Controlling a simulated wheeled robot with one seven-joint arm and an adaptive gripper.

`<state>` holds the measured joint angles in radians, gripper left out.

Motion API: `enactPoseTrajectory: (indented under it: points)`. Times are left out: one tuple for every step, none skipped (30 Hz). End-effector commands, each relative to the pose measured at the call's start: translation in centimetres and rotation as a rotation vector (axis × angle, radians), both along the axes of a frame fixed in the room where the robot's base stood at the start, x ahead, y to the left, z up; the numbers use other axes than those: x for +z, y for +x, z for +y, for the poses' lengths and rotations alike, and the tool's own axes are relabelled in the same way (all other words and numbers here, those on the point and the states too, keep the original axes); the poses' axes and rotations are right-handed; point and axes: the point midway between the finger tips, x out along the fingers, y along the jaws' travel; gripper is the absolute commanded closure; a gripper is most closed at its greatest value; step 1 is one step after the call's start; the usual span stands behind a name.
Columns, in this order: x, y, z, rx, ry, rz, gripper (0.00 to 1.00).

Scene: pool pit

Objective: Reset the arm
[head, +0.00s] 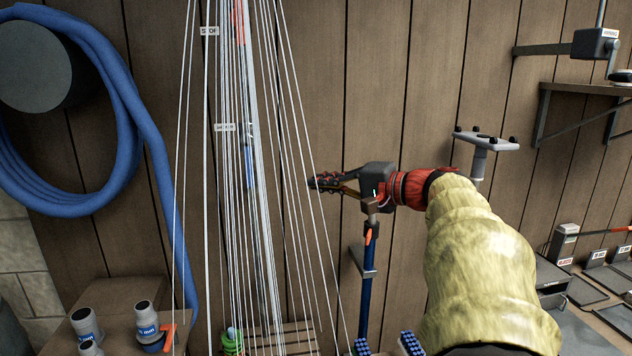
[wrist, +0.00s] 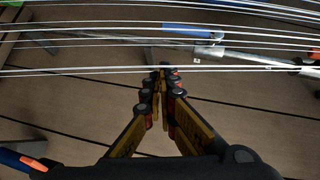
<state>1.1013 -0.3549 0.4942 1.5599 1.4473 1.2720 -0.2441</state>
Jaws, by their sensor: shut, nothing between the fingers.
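My gripper (head: 328,183) is on the end of my arm in the middle of the head view, pointing left towards a fan of thin white lines (head: 262,120). In the wrist view my gripper (wrist: 162,75) has its two fingers together at the tips, with nothing between them. The white lines (wrist: 100,71) cross the wrist view just beyond the fingertips. I cannot tell whether the tips touch a line. My arm wears a yellow cover with a red band near the wrist.
A blue pole (head: 367,290) stands just below my gripper. A grey bracket plate (head: 487,141) is right of my wrist. A blue hose (head: 125,90) hangs at the left. Grey fittings (head: 147,318) stand on a wooden box at the lower left. A shelf (head: 590,89) is at the upper right.

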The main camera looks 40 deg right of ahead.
Motion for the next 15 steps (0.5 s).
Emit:
enactPoseTrajectory:
  points:
    - [-0.03, 0.02, 0.0, 0.0, 0.0, 0.0, 1.0]
    - [-0.02, 0.02, 0.0, 0.0, 0.0, 0.0, 1.0]
    - [-0.02, 0.03, 0.0, 0.0, 0.0, 0.0, 1.0]
    - [-0.02, 0.03, 0.0, 0.0, 0.0, 0.0, 1.0]
    - [-0.02, 0.03, 0.0, 0.0, 0.0, 0.0, 1.0]
    - [-0.01, 0.04, 0.0, 0.0, 0.0, 0.0, 1.0]
    - [-0.01, 0.04, 0.0, 0.0, 0.0, 0.0, 1.0]
    - [0.0, 0.04, 0.0, 0.0, 0.0, 0.0, 1.0]
    - [0.0, 0.04, 0.0, 0.0, 0.0, 0.0, 1.0]
    - [-0.01, 0.05, 0.0, 0.0, 0.0, 0.0, 1.0]
    - [0.0, 0.04, 0.0, 0.0, 0.0, 0.0, 1.0]
    - [-0.01, 0.05, 0.0, 0.0, 0.0, 0.0, 1.0]
    - [-0.01, 0.05, 0.0, 0.0, 0.002, 0.0, 1.0]
    - [0.0, 0.06, -0.03, -0.002, 0.006, 0.001, 1.0]
    - [-0.19, 0.08, -0.33, -0.015, 0.014, 0.01, 1.0]
